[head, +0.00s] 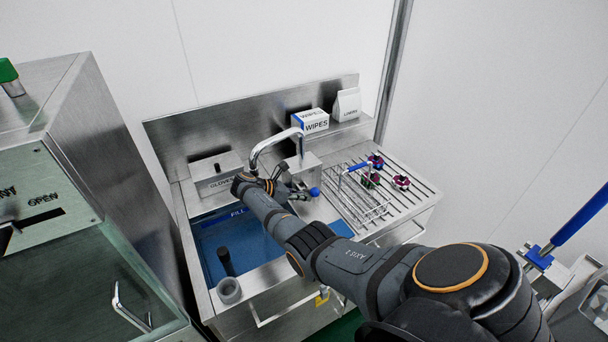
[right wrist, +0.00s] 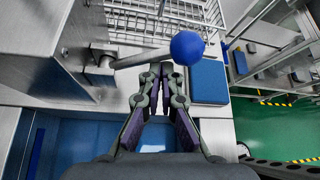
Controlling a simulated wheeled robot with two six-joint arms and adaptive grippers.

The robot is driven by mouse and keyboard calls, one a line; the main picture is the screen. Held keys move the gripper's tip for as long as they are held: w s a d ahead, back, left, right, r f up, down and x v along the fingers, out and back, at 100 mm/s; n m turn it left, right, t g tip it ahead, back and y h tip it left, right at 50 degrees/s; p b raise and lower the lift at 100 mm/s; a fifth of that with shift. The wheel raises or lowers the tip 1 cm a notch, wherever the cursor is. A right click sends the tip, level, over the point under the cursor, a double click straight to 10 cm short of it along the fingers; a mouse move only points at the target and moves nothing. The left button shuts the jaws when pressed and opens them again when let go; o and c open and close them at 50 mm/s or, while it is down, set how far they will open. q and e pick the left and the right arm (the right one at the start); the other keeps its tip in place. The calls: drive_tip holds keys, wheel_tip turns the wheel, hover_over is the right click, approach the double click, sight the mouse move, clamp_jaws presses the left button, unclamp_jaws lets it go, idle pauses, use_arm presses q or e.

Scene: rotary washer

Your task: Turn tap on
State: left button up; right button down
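The tap has a curved chrome spout (head: 272,143) over the sink (head: 210,245) and a metal lever ending in a blue ball knob (head: 315,191). In the right wrist view the blue knob (right wrist: 187,47) and the lever rod (right wrist: 145,58) lie just beyond my fingertips, with the knob slightly to the right. My right gripper (right wrist: 163,70) looks partly open, with a narrow empty gap between its fingers. No clear contact with the lever shows. In the head view my arm partly hides the gripper (head: 292,193) beside the tap. My left gripper is not in view.
A wire rack (head: 362,190) and small coloured parts (head: 401,182) sit on the ribbed drainboard right of the tap. A grey cup (head: 229,291) is at the sink's front. A steel cabinet stands left.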

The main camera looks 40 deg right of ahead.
wheel_tip(320, 180, up, 10)
drive_tip(key=shift+f, duration=0.15)
idle(0.4)
drive_tip(key=shift+d+f, duration=0.1)
drive_tip(key=shift+d, duration=0.05)
